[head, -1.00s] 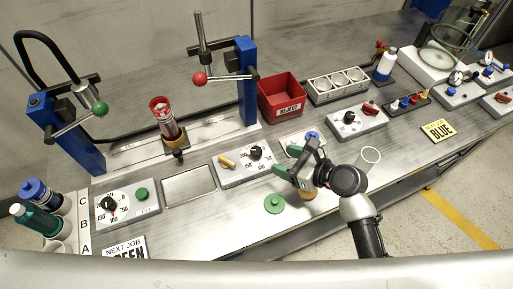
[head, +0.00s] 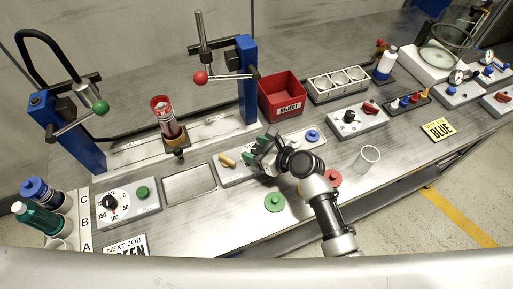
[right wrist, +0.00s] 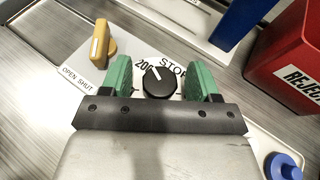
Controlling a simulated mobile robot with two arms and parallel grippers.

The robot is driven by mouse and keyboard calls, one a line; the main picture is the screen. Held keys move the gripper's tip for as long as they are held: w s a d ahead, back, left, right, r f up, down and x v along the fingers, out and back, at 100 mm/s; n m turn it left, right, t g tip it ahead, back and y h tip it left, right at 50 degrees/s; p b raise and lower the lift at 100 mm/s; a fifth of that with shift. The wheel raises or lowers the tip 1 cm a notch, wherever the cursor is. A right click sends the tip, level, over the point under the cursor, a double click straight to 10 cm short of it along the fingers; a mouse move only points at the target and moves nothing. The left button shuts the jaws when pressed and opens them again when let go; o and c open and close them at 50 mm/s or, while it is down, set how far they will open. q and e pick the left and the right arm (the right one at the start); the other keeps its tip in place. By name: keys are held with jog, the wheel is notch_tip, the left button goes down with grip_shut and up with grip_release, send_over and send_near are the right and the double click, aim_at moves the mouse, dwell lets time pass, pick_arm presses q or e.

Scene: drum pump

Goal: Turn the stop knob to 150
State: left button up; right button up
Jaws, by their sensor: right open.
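The stop knob (right wrist: 159,82) is a round black dial with a white pointer line, on a white panel (right wrist: 82,62) marked STOP. In the right wrist view its pointer is tilted up and left, close to the 200 mark; the other numbers are hidden. My right gripper (right wrist: 162,80) is open, with one green finger on each side of the knob and a visible gap on both sides. In the head view my right gripper (head: 268,150) covers the knob. My left gripper is not in view.
A yellow OPEN/SHUT lever (right wrist: 102,44) stands left of the knob. A red REJECT bin (head: 281,98) and a blue press post (head: 247,80) stand behind. A blue piece (head: 312,136), a green disc (head: 274,202) and a clear cup (head: 367,159) are nearby.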

jog(key=c, duration=0.9)
jog(key=shift+n+g, duration=0.3)
jog(key=n+g+y, duration=0.1)
jog(key=n+g, duration=0.1)
jog(key=shift+n+g+y, duration=0.4)
jog(key=n+g, duration=0.2)
jog(key=g, duration=0.1)
jog(key=shift+n+y, duration=0.4)
jog(key=n+g+b, duration=0.1)
jog(key=n+g, duration=0.4)
jog(key=g, duration=0.1)
jog(key=shift+h+b, duration=0.35)
jog(key=shift+h, duration=0.05)
jog(key=shift+n+g, duration=0.3)
